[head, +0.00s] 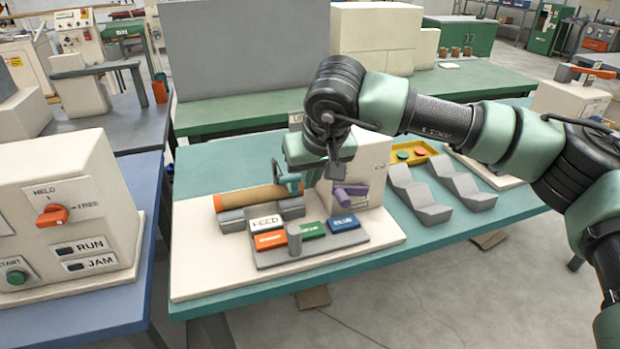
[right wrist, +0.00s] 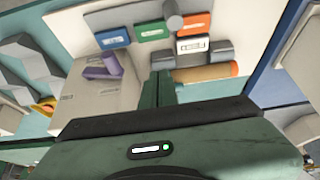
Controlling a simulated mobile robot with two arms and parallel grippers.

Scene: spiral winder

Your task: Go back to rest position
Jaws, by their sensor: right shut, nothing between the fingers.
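My right arm reaches in from the right in the head view. My right gripper (head: 311,178) points down over the winder station, beside the orange-brown tube (head: 245,199) and the purple lever (head: 347,196). In the right wrist view its green fingers (right wrist: 161,88) are together with nothing between them. The tube (right wrist: 205,73) and the purple lever (right wrist: 100,68) lie on either side of the fingers there. A small teal part (head: 290,181) shows at the tube's right end in the head view. My left gripper is not in view.
The cream base (head: 205,279) carries grey cradles and a panel of labelled blocks: white (head: 266,224), orange (head: 270,240), green (head: 312,230) and blue (head: 343,223). Grey angled trays (head: 418,195) and a yellow tray (head: 432,152) stand right. A control box (head: 100,205) stands left.

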